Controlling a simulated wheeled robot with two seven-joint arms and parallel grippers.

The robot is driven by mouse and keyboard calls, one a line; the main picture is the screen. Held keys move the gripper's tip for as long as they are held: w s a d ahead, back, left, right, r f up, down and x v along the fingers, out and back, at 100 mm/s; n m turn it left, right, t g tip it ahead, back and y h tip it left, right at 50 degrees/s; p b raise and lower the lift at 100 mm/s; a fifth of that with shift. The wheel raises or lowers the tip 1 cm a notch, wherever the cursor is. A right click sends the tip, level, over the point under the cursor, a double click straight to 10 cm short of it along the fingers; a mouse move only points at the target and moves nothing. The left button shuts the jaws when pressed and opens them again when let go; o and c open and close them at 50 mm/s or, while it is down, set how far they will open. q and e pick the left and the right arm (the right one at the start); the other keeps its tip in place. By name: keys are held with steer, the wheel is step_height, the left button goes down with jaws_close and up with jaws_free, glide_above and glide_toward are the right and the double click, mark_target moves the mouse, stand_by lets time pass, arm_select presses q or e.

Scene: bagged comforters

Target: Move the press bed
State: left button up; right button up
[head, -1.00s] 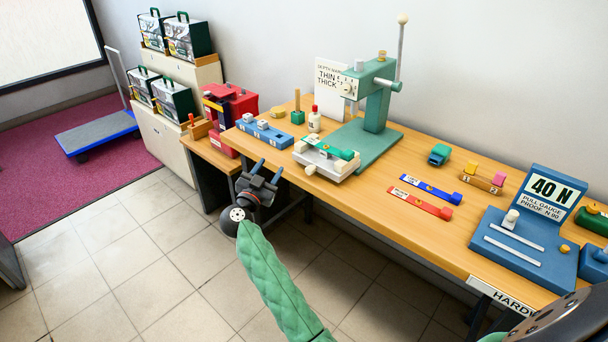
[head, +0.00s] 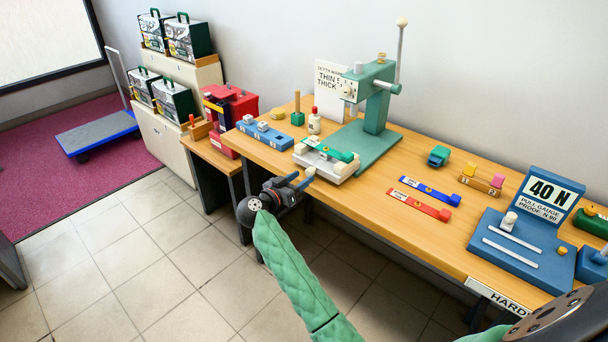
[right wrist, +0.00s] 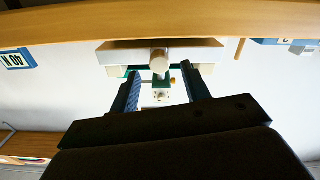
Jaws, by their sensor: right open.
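The press bed (head: 324,162) is a pale slab with a round knob at its front and a green piece on top. It sits at the table's front edge, before the green press (head: 375,110). In the right wrist view the bed (right wrist: 200,48) is seen nearly end-on, its pale knob (right wrist: 159,62) between my fingers in the picture. My right gripper (head: 301,180) is open and empty, its fingertips close to the knob at the table edge. Whether they touch it I cannot tell. My left gripper is not in view.
The wooden table (head: 370,205) carries a blue block tray (head: 264,134), a white bottle (head: 314,122), red (head: 418,205) and blue (head: 430,191) strips and a blue pull gauge (head: 520,245). Its front edge (right wrist: 90,28) crosses the right wrist view. Tiled floor lies open at left.

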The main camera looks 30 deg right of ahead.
mark_target(308, 173)
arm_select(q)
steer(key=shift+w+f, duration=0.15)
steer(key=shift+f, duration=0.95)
arm_select(e)
steer(key=shift+x, duration=1.15)
jaws_close()
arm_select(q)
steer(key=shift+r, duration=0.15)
arm_select(e)
steer(key=shift+d, duration=0.1)
steer(key=p+x, duration=0.2)
steer(key=x, duration=0.1)
steer(key=shift+w+d+p, duration=0.15)
steer(key=shift+d+p, duration=0.15)
steer(key=shift+p, duration=0.1)
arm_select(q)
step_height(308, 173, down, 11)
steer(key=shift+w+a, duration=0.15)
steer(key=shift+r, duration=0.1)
arm_select(e)
jaws_free()
